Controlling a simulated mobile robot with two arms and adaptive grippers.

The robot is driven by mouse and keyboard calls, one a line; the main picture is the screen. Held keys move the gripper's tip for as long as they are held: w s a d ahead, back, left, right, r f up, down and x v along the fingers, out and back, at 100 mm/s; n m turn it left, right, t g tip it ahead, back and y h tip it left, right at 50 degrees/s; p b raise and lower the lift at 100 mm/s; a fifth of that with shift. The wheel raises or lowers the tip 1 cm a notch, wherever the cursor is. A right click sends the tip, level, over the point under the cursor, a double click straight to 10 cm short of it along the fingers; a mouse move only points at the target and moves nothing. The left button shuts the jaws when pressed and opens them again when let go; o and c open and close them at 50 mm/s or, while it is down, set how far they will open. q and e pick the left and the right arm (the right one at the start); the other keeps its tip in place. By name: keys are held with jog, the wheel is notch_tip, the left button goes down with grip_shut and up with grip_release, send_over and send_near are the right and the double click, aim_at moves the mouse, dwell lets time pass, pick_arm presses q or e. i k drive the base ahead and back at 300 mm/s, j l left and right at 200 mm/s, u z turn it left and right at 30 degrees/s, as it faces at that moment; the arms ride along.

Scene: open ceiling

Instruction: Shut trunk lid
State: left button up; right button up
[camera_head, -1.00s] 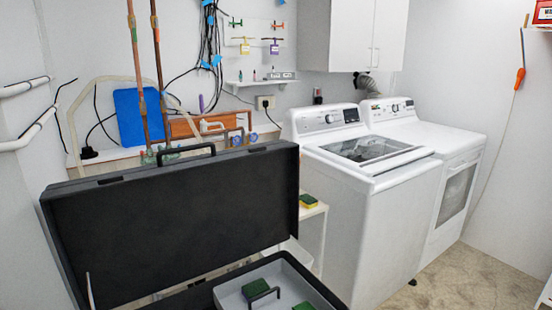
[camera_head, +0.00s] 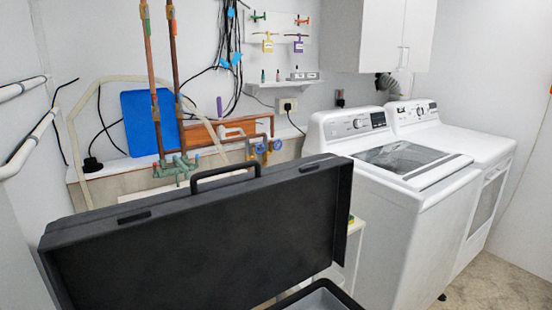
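A black trunk stands at the bottom of the head view. Its trunk lid (camera_head: 215,240) is raised, with its inner face toward me and a black handle (camera_head: 225,176) on its top edge. Only a corner of the trunk's lower part (camera_head: 318,297) shows at the bottom edge, with a grey tray inside. The rest of the trunk is out of frame. Neither of my grippers is in view.
A white washer (camera_head: 385,175) and dryer (camera_head: 455,150) stand to the right of the trunk. Behind the lid are copper pipes (camera_head: 150,80) and a blue board (camera_head: 152,122). Tiled floor (camera_head: 490,285) is clear at bottom right.

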aim_at(240, 242)
jog(key=l+u, duration=0.4)
jog(key=k+l+u, duration=0.15)
jog(key=l+u, duration=0.2)
